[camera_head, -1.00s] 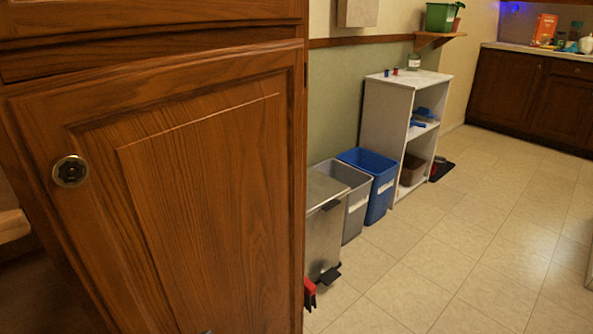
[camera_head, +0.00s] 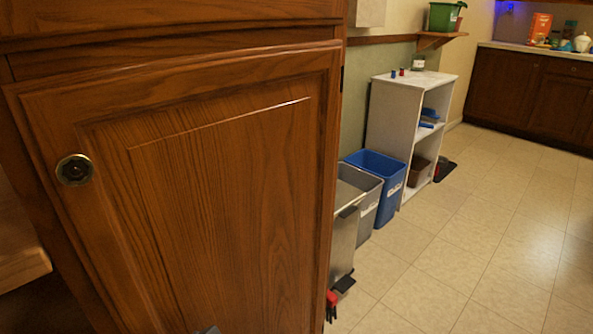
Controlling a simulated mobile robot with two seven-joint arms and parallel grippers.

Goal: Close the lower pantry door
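The lower pantry door (camera_head: 215,190) is a brown wood panel that fills the left half of the head view. Its round dark brass knob (camera_head: 74,170) is near its upper left corner. The door's top edge lies close along the cabinet rail above it. I cannot tell if it is fully flush. Its lower edge is out of view. A small grey piece (camera_head: 207,330) shows at the bottom edge in front of the door; I cannot tell what it is. Neither gripper can be made out.
Right of the pantry stand a grey bin (camera_head: 368,195), a blue bin (camera_head: 385,185) and a white shelf (camera_head: 400,140). A red item (camera_head: 331,305) is low beside the door's right edge. A counter edge (camera_head: 25,268) juts in at left. The tiled floor (camera_head: 480,240) at right is clear.

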